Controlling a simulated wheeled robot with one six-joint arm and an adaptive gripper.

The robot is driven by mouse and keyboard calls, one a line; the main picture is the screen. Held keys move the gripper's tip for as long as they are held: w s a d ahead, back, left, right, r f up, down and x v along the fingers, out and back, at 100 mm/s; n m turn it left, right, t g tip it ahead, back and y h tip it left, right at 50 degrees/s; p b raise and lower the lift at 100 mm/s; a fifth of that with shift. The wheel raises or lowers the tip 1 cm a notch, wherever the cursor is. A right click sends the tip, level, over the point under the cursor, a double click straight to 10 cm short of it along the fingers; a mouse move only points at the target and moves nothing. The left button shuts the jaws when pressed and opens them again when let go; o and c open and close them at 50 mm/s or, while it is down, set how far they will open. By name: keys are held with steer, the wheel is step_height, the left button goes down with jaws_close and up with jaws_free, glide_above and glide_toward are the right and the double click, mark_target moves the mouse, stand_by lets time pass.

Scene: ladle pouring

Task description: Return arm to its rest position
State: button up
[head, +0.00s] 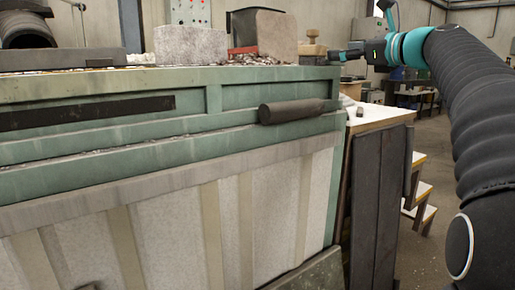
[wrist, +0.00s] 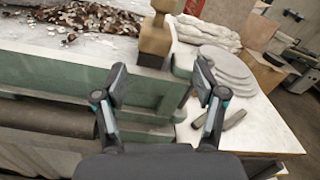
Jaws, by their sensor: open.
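My gripper (head: 345,53) is at the far right end of the green bench in the head view, at the end of my raised dark arm. In the wrist view my gripper (wrist: 160,82) has its two fingers spread, with nothing between the tips. The fingers appear above the bench's green edge and the white side table, touching neither as far as I can tell. No ladle shows in either view.
The green bench (head: 150,83) fills the left and middle. A dark cylinder (head: 290,111) sticks out along its front. A wooden block (wrist: 155,40) stands at its corner. The white side table (wrist: 262,130) holds grey discs (wrist: 225,68). Open floor (head: 435,255) lies right.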

steer(key=d+f+n+h, duration=0.1)
steer(key=f, duration=0.2)
steer(key=w+f+n+g, duration=0.1)
steer(key=f, duration=0.3)
steer(key=d+f+n+h, duration=0.1)
steer(key=f+n, duration=0.1)
steer(key=f, duration=0.2)
steer(key=shift+w+d+f+g+h, duration=0.2)
steer(key=shift+d+g+h, duration=0.1)
steer(key=shift+d+g, duration=0.1)
steer(key=s+a+f+n+g+h, duration=0.25)
steer(key=s+f+n, duration=0.5)
steer(key=f, duration=0.45)
steer(key=s+a+f+n+g+h, duration=0.15)
steer(key=s+f+n+g, duration=0.35)
steer(key=s+f, duration=0.5)
steer(key=s+a+f+n+h, duration=0.1)
steer(key=s+a+f+n, duration=0.2)
steer(key=s+f, duration=0.3)
steer(key=s+a+f+n+h, duration=0.1)
steer(key=s+a+f+n, duration=0.2)
steer(key=s, duration=1)
steer(key=shift+s+f+n+h, duration=0.4)
steer(key=shift+f+n, duration=1.15)
steer(key=shift+n, duration=0.2)
